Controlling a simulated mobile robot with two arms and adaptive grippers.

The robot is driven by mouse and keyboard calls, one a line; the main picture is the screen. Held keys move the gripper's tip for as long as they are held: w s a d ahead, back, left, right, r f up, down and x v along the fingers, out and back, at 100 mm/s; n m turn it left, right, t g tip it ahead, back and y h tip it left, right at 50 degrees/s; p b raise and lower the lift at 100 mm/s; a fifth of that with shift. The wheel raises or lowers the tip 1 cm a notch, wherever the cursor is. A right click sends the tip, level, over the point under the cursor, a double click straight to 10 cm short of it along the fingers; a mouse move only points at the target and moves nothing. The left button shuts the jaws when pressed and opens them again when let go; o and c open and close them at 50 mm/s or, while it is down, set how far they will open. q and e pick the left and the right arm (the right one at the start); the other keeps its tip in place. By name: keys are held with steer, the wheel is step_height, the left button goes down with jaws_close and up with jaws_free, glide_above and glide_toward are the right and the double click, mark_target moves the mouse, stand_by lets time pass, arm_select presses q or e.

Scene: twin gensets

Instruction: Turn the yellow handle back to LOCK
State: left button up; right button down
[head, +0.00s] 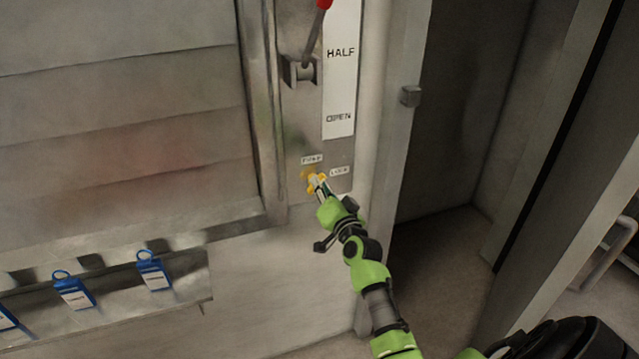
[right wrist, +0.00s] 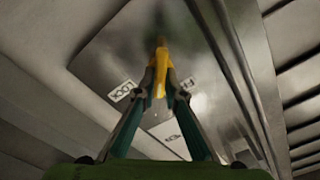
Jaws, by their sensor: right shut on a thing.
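The yellow handle (head: 309,174) is on the metal panel, below the red-tipped lever. My right gripper (head: 318,183) reaches it from below right and is shut on it. In the right wrist view the two fingers (right wrist: 160,88) close around the yellow handle (right wrist: 161,68) from both sides. The LOCK label (head: 339,171) is just right of the handle, and another small label (head: 312,159), hard to read, is above it. In the wrist view the LOCK label (right wrist: 123,90) is left of the fingers. The fingers hide part of the handle. My left gripper is out of view.
A lever with a red knob (head: 323,4) stands above, beside a white strip (head: 341,70) marked HALF and OPEN. Blue padlock-like tags (head: 153,271) hang on a rail at lower left. A door frame edge (head: 400,150) with a small block (head: 411,95) lies to the right.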

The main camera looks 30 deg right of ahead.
steer(key=shift+d+f+m+p, duration=0.15)
steer(key=shift+m+p, duration=0.15)
steer(key=shift+m, duration=2.1)
steer(key=shift+f+m+p, duration=0.1)
steer(key=shift+m+p, duration=0.2)
steer(key=shift+m, duration=2.1)
steer(key=c, duration=2.1)
jaws_free()
steer(key=v, duration=1.2)
